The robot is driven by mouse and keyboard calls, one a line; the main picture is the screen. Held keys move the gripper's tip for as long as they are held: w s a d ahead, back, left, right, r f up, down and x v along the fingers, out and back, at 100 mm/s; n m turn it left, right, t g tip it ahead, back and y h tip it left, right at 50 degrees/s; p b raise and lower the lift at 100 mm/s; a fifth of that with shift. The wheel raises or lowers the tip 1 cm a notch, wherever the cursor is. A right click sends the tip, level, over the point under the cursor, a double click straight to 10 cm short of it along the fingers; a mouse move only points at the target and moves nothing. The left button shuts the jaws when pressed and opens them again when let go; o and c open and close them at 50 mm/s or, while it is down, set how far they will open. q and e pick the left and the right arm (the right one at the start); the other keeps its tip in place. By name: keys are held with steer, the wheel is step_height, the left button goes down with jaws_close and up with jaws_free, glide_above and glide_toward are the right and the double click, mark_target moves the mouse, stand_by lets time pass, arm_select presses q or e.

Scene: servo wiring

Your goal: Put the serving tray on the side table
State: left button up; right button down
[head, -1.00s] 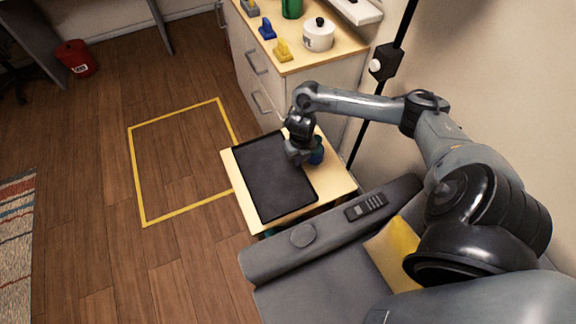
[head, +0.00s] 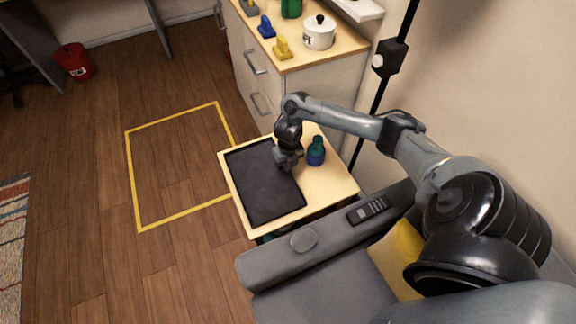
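The serving tray (head: 262,186) is a black rectangle with a raised rim. It lies on the light wood side table (head: 325,182), over the table's left part, close to its left edge. My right gripper (head: 287,165) points down at the tray's right edge, near its far half. The fingers are small and dark against the tray, so I cannot tell whether they grip the rim or only touch it. My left gripper is not in view.
A blue-green bottle (head: 316,151) stands on the table right of the tray. A grey sofa with a remote (head: 368,210) and yellow cushion (head: 399,258) is in front. Yellow-taped floor (head: 180,165) at left is clear.

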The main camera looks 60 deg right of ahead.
steer(key=shift+w+d, duration=0.1)
steer(key=shift+f, duration=0.1)
steer(key=c, duration=1.3)
jaws_free()
steer(key=shift+c, duration=0.2)
